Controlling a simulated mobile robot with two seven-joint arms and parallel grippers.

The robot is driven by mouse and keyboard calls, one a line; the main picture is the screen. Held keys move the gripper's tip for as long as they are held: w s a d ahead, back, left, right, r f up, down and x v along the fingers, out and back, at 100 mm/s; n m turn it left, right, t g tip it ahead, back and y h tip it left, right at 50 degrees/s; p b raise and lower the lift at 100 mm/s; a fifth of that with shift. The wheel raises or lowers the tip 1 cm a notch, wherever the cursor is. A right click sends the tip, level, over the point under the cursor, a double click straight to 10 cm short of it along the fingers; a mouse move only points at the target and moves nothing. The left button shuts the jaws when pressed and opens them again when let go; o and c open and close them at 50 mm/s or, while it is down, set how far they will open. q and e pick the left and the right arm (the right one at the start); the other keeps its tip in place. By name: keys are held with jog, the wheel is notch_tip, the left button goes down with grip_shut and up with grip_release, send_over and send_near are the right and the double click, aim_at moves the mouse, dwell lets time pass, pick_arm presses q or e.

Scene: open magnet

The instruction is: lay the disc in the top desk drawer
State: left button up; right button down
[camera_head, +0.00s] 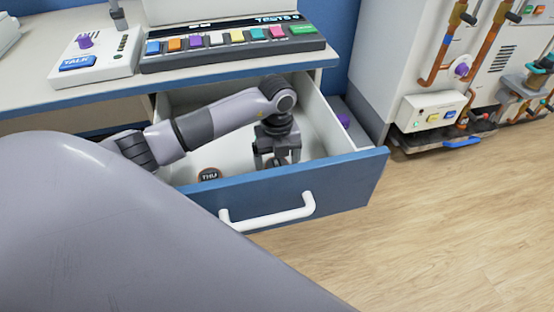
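The top desk drawer (322,118) is pulled open, with a blue front and a white handle (268,212). A small dark round disc (209,174) marked "THU" lies on the drawer floor close behind the front panel. Its lower edge is hidden by the panel. My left arm reaches in from the left over the drawer. My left gripper (277,160) points down inside the drawer, to the right of the disc and apart from it. Its fingers are spread, with nothing visible between them. My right gripper is not in view.
The desk top (110,93) carries a TALK box (95,58) and a console (235,42) with coloured keys. A grey cabinet with pipes (400,60) stands to the right. The wooden floor (450,220) in front is clear. A large grey link of mine covers the lower left.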

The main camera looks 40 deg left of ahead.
aim_at(277, 165)
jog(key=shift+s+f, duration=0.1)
pick_arm(q)
notch_tip(277, 165, up, 12)
jog(key=p, duration=0.3)
jog(key=shift+r, duration=0.2)
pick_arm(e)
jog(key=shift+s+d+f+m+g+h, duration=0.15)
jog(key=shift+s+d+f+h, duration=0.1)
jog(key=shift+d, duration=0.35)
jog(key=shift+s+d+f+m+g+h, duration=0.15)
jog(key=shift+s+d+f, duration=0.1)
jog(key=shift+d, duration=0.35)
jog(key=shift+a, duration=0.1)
